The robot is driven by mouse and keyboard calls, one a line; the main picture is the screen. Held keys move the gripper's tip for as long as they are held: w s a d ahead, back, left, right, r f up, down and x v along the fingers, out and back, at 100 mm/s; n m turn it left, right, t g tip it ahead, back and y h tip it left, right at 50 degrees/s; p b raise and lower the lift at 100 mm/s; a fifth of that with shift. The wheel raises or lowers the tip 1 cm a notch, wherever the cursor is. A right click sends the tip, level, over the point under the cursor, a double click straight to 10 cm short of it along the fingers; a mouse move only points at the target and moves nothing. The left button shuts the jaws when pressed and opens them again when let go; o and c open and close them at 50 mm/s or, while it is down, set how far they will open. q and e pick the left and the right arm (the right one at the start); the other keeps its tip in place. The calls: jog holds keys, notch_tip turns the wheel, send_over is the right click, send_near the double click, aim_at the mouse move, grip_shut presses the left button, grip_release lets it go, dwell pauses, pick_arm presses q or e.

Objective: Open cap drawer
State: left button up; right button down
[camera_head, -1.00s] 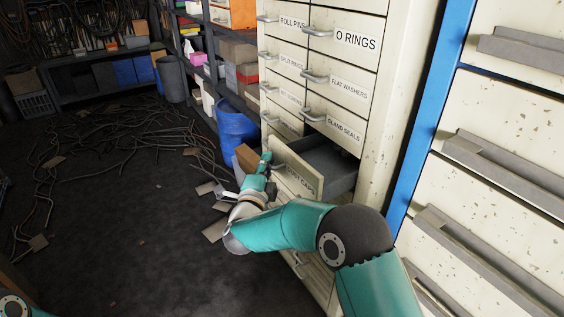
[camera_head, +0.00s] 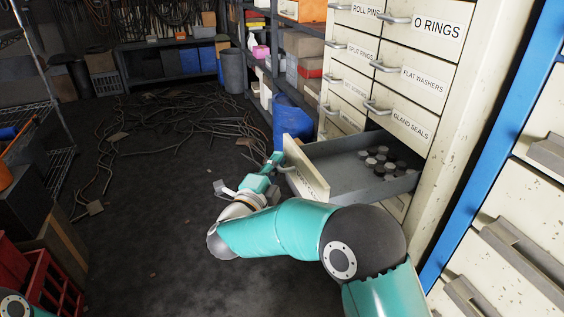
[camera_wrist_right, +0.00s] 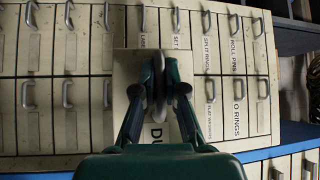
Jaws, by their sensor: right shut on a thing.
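The cap drawer (camera_head: 345,177) stands pulled out of the cream cabinet, below the gland seals drawer. Its grey inside shows, with several small round caps (camera_head: 384,160) lying toward the back right. My right gripper (camera_head: 274,163) is at the drawer's front panel, shut on its handle. In the right wrist view the two fingers (camera_wrist_right: 160,90) close around the handle in front of the cream panel (camera_wrist_right: 124,68). The panel's label is mostly hidden by the gripper; only "DU" reads clearly there. My left gripper is not in view.
Shut labelled drawers, such as gland seals (camera_head: 408,124) and flat washers (camera_head: 423,79), sit above. A blue barrel (camera_head: 291,120) stands left of the cabinet. Cables (camera_head: 160,135) litter the floor. A red crate (camera_head: 50,275) is at lower left. The floor in front is mostly clear.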

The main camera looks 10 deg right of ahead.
jog(key=c, duration=1.2)
grip_release()
jog(key=shift+f, duration=0.25)
jog(key=shift+r, duration=0.1)
jog(key=shift+s+a, duration=0.1)
jog(key=v, duration=1.2)
